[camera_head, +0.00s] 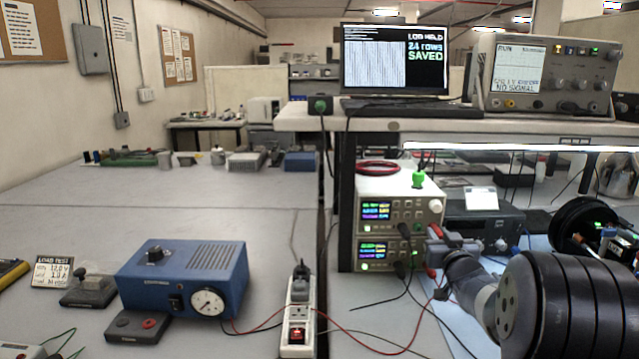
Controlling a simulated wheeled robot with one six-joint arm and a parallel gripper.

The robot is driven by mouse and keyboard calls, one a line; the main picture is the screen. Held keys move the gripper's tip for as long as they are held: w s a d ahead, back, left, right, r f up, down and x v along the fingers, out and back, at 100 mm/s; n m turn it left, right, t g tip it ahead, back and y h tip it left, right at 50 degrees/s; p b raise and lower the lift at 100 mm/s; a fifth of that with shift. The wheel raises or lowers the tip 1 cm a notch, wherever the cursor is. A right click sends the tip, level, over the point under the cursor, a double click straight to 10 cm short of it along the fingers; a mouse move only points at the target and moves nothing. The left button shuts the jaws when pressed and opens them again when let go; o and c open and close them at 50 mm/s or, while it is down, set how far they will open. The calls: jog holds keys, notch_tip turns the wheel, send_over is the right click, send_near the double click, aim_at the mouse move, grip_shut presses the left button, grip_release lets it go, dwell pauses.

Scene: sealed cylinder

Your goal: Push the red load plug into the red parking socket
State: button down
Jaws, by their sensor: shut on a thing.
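My gripper (440,254) is at the front of the lower power supply, to the right of the picture's middle. It is shut on a small red piece that looks like the red load plug (432,272); the jaws and arm hide part of it. A red lead runs from the blue load box (185,280) across the bench toward my gripper. I cannot tell whether the plug's tip is in a supply jack. The red parking socket (149,324) is on a small dark block (125,330) in front of the blue box, far left of my gripper. It looks empty.
Stacked power supplies (395,200) stand behind my gripper, with black plugs (400,268) at their fronts. A white power strip (298,310) with an upright plug stands between gripper and block. Red and black leads cross the bench. A switch block (90,290) stands left.

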aim_at(441, 238)
dwell(0.3)
jog(key=shift+s+b, duration=0.45)
jog(key=shift+s, duration=2.55)
